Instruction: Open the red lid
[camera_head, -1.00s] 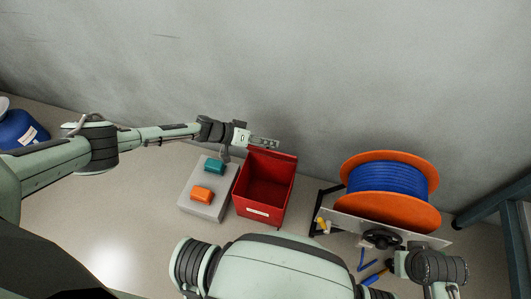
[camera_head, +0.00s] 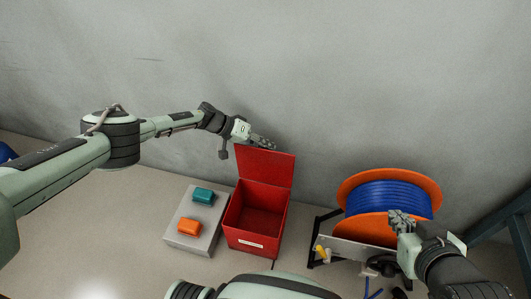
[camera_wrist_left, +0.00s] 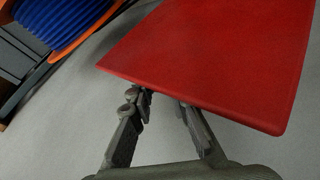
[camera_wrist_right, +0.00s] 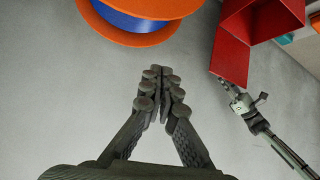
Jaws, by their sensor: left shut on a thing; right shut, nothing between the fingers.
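The red lid (camera_head: 266,166) stands up at the back of an open red box (camera_head: 248,238), leaning near the wall. The box interior is visible and looks empty. My left gripper (camera_head: 264,143) is at the lid's top edge, shut on it. In the left wrist view the lid (camera_wrist_left: 215,55) fills the upper right, with its edge at the fingers (camera_wrist_left: 160,105). My right gripper (camera_head: 401,215) is shut and empty, in front of the cable spool. The right wrist view shows its fingertips together (camera_wrist_right: 158,85), with the lid (camera_wrist_right: 230,57) at upper right.
A grey block (camera_head: 180,238) with a teal piece (camera_head: 203,195) and an orange piece (camera_head: 189,227) lies left of the box. A blue cable spool with orange flanges (camera_head: 365,188) stands on the right in a frame. The wall is close behind the box.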

